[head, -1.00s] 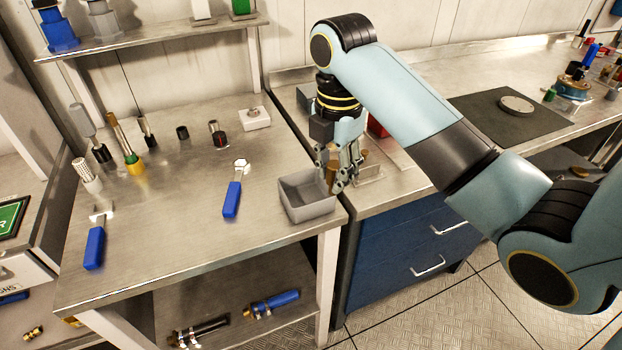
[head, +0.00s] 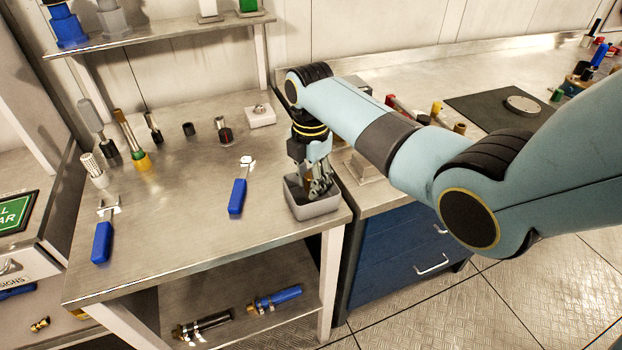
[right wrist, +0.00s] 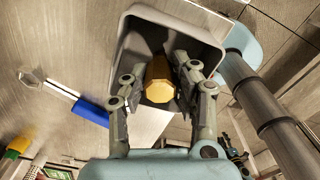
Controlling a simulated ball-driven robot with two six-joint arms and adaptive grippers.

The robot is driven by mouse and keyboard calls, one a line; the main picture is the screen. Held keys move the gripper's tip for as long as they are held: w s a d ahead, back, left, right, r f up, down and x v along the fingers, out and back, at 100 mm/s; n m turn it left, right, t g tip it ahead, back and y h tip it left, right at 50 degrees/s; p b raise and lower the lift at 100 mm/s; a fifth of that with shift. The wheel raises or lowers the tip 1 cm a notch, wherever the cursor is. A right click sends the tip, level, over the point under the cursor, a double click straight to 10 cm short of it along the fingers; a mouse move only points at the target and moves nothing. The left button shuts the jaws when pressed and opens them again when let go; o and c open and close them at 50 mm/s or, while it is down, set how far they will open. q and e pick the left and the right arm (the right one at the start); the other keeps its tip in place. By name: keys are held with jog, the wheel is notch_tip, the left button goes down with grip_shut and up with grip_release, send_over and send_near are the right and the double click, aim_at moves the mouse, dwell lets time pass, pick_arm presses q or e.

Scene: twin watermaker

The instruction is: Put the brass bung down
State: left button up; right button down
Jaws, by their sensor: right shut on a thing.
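The brass bung (right wrist: 160,78) shows in the right wrist view as a gold-brown piece with flat sides. My right gripper (head: 319,190) is shut on it and points down into the grey open-topped tray (head: 317,208). In the right wrist view the bung sits between the fingers of the right gripper (right wrist: 161,85), with the tray walls (right wrist: 135,45) around it. In the head view the fingers mostly hide the bung. I cannot tell whether it touches the tray floor. My left gripper is not in view.
A blue-handled tool (head: 238,195) lies left of the tray, and another (head: 102,240) lies further left. Several upright fittings, including a yellow-based one (head: 141,160), stand at the bench's back left. A white block (head: 261,117) is behind the tray. The bench front is clear.

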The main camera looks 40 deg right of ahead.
jog(key=c, duration=1)
grip_release()
jog(key=shift+f, duration=0.1)
jog(key=shift+c, duration=0.2)
notch_tip(320, 180, up, 12)
